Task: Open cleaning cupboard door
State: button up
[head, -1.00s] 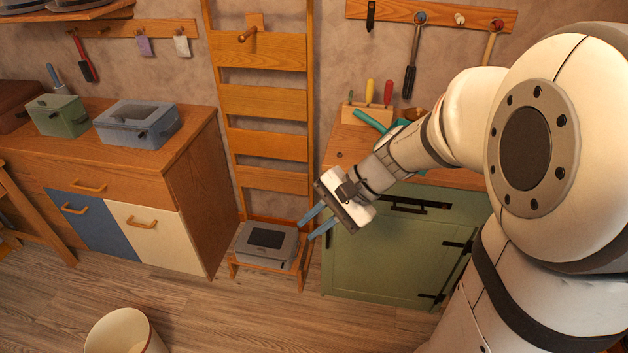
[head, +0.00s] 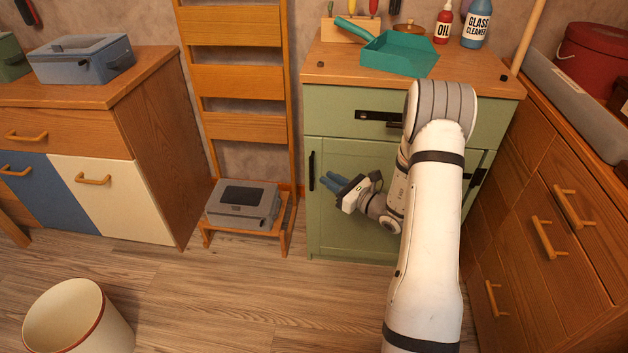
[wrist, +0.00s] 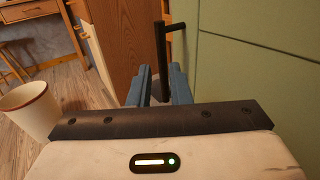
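The green cupboard (head: 350,225) stands against the wall with its door (head: 345,155) shut. A black vertical bar handle (head: 311,171) sits at the door's left edge. My gripper (head: 330,182) is in front of the door, just right of the handle, with its blue fingers pointing left toward it. In the wrist view the fingers (wrist: 158,80) are apart, and the black handle (wrist: 160,50) lines up with the gap between them. I see no contact with the handle. My arm hides the door's right part.
A drawer with a black handle (head: 380,118) is above the door. A teal dustpan (head: 398,52) and bottles stand on top. A low stool (head: 245,228) with a grey box (head: 242,203) is to the left. Wooden drawers (head: 530,230) stand close on the right. A bin (head: 75,320) is front left.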

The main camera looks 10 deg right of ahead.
jog(key=b, duration=0.2)
send_over(312, 187)
jog(key=shift+w, duration=0.25)
jog(key=shift+c, duration=0.4)
grip_shut()
